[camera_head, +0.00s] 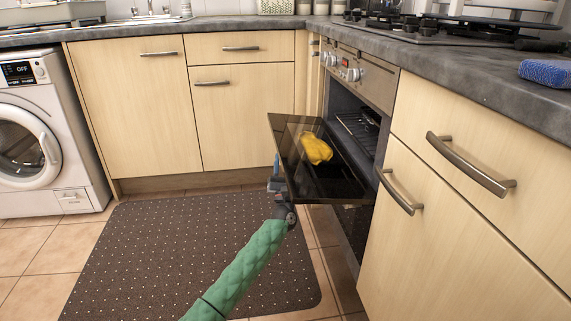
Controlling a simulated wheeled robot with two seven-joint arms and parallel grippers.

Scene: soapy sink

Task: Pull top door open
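The oven's top door (292,180) is swung down, partly open, with its glass inner face up. A yellow cloth or glove (316,148) lies on or hangs over it. The dark oven cavity (349,104) with a wire rack (362,128) shows behind. One arm in a green sleeve comes in from the lower left; I take it as my left. Its gripper (277,172) is at the door's outer left edge, partly hidden by the door. Touching and finger opening cannot be made out. No door handle shows. My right gripper is not in view.
A washing machine (40,135) stands at far left. Wooden cabinets line the back (135,105) and right (470,250), with protruding handles (470,166). A dark dotted mat (150,245) covers clear floor. A blue sponge (547,72) lies on the right countertop (470,68).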

